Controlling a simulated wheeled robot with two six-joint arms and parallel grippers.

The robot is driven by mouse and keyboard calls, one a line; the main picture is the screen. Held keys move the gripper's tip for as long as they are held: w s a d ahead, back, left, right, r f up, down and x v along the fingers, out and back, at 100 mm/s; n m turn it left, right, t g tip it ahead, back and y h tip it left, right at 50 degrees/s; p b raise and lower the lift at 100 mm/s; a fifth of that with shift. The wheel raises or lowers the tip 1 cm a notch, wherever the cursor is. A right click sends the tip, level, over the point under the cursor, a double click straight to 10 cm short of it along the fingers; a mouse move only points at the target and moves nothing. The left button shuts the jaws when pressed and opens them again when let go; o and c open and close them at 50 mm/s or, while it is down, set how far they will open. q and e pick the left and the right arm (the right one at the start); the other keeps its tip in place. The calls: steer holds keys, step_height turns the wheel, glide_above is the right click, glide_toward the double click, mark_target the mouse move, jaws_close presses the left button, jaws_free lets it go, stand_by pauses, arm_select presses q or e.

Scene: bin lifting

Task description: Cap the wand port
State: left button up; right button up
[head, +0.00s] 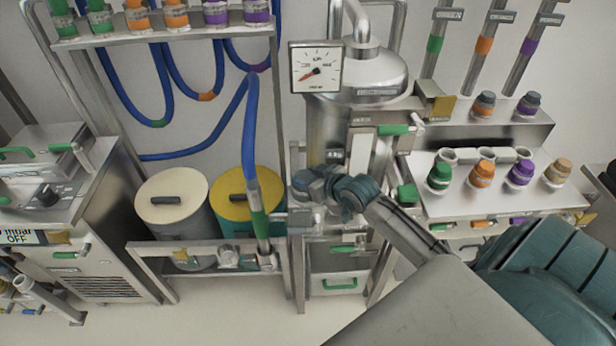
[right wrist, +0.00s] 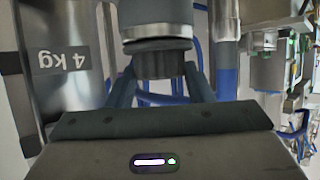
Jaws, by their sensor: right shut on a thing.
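My right gripper (head: 312,184) is in front of the steel tank, in the middle of the head view. In the right wrist view its two teal fingers (right wrist: 162,88) are shut on a dark round cap-like piece (right wrist: 160,64) with a bright metal band above it. Whether this piece sits on a port or is free of it, I cannot tell; the gripper hides the contact in the head view. A wand (head: 257,215) with a green band on a blue hose stands upright in the low rail, left of the gripper. My left gripper is not in view.
The steel tank (head: 370,77) with a dial gauge (head: 316,68) rises behind the gripper. Drums with cream (head: 171,196) and yellow (head: 246,192) lids stand left. A right-hand shelf (head: 460,205) holds several coloured fittings. Dark-topped caps (head: 484,104) stand on the ledge above.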

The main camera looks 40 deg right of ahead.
steer(key=o, duration=1.2)
steer(key=shift+f, duration=0.1)
steer(key=shift+o, duration=0.2)
steer(key=shift+s+d, duration=0.1)
steer(key=shift+s, duration=0.4)
steer(key=b+v, duration=0.1)
steer(key=v, duration=0.8)
steer(key=shift+s+r, duration=0.25)
steer(key=shift+r, duration=0.15)
